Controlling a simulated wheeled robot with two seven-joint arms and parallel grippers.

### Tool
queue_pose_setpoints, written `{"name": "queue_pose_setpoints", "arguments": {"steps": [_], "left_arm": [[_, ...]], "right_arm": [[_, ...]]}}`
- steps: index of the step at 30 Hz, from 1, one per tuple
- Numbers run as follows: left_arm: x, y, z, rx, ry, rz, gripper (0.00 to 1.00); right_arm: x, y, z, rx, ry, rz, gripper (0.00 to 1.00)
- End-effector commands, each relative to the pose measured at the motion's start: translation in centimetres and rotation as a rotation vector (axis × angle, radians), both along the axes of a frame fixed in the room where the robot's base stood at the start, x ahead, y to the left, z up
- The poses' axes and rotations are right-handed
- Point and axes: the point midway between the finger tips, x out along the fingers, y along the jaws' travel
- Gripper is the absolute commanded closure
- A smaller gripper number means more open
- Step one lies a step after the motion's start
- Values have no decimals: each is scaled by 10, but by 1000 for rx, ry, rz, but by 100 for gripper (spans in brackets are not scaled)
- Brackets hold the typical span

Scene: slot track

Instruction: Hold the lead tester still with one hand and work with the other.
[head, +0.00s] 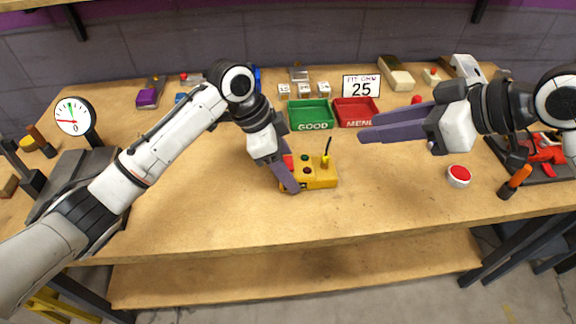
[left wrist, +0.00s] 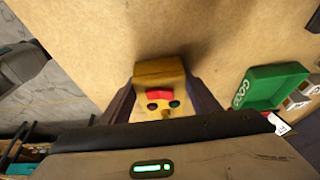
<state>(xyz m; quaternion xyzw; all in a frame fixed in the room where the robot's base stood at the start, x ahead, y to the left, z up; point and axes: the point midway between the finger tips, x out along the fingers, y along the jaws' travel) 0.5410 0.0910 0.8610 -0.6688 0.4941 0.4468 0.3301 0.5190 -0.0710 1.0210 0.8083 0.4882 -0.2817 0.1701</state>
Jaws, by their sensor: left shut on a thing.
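The lead tester, a yellow box (head: 318,181) with a red part, dark and green round parts on top, stands on the bench in front of the green tray. The left wrist view shows the yellow box (left wrist: 160,70) between both fingers. My right gripper (head: 366,126) is in the air to the right of the tester, empty, its two fingertips apart.
A green GOOD tray (head: 311,126) and a red MEND tray (head: 357,124) stand behind the tester. A sign reading 25 (head: 361,86) is behind them. A red button (head: 458,175) and an orange-handled tool (head: 514,182) are at right. The front bench is clear.

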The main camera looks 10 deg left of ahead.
Motion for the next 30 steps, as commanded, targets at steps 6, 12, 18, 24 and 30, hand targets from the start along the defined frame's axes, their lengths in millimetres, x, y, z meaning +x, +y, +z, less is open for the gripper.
{"name": "queue_pose_setpoints", "arguments": {"steps": [6, 12, 18, 24, 30], "left_arm": [[0, 0, 0, 0, 0, 0, 64], [0, 0, 0, 0, 0, 0, 64], [0, 0, 0, 0, 0, 0, 64], [0, 0, 0, 0, 0, 0, 64], [0, 0, 0, 0, 0, 0, 64]], "right_arm": [[0, 0, 0, 0, 0, 0, 69], [0, 0, 0, 0, 0, 0, 65], [12, 8, -2, -51, 22, 22, 65], [34, 29, -8, -238, 96, 112, 65], [38, 43, -4, -447, 168, 205, 65]]}}
